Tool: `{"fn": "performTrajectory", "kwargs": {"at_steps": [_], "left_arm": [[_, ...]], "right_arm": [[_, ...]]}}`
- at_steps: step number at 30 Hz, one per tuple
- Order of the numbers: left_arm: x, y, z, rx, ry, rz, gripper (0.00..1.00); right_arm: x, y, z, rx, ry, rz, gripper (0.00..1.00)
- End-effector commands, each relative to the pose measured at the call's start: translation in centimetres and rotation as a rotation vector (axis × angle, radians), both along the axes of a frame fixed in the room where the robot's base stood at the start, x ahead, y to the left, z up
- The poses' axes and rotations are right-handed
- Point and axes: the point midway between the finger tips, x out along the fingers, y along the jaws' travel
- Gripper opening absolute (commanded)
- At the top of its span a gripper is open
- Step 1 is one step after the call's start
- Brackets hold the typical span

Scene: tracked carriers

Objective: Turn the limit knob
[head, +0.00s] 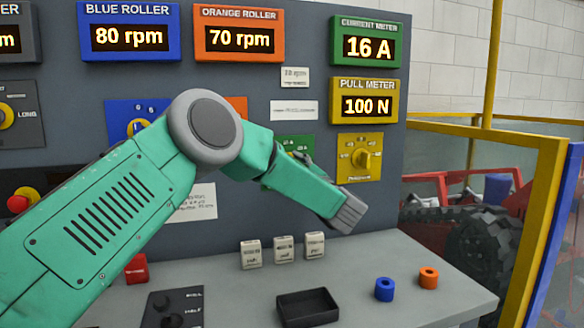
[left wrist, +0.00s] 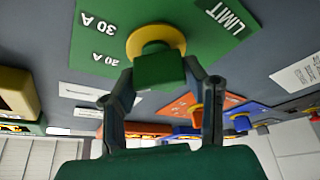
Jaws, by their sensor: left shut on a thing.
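The limit knob (left wrist: 158,69), a green grip on a round yellow base, sits on a green panel (left wrist: 225,45) marked LIMIT, 20 A and 30 A, seen upside down in the left wrist view. My left gripper (left wrist: 163,76) is shut on the knob, one finger on each side. In the head view the green panel (head: 298,143) shows partly behind my left arm, and the grip on the knob is mostly hidden there. The green current meter (head: 369,43) reads 16 A. My right gripper is not in view.
A yellow panel with a yellow knob (head: 364,159) is just right of the limit panel. The shelf holds small white blocks (head: 284,250), a black tray (head: 307,308), a blue ring (head: 385,289) and an orange ring (head: 428,278). A yellow-blue frame (head: 545,215) stands at right.

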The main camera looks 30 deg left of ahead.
Motion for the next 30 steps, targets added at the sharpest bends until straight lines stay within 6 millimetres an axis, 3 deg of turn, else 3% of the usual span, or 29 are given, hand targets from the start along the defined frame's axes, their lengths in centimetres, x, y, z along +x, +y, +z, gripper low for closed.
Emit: {"fn": "performTrajectory", "kwargs": {"at_steps": [2,3,4,17,30], "left_arm": [[0.1,0.0,0.1,0.000,-0.001,-0.004,0.11],[0.1,0.0,0.1,0.000,-0.001,-0.004,0.54],[0.1,0.0,0.1,0.000,-0.001,-0.004,0.60],[-0.4,-0.9,-0.2,0.000,0.001,-0.003,0.60],[-3.6,-8.4,-2.8,0.002,0.003,-0.005,0.60]], "right_arm": [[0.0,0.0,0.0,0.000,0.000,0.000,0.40],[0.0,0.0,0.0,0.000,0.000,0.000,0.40],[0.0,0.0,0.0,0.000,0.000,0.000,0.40],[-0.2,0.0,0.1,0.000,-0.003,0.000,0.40],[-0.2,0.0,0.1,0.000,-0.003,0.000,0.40]]}}
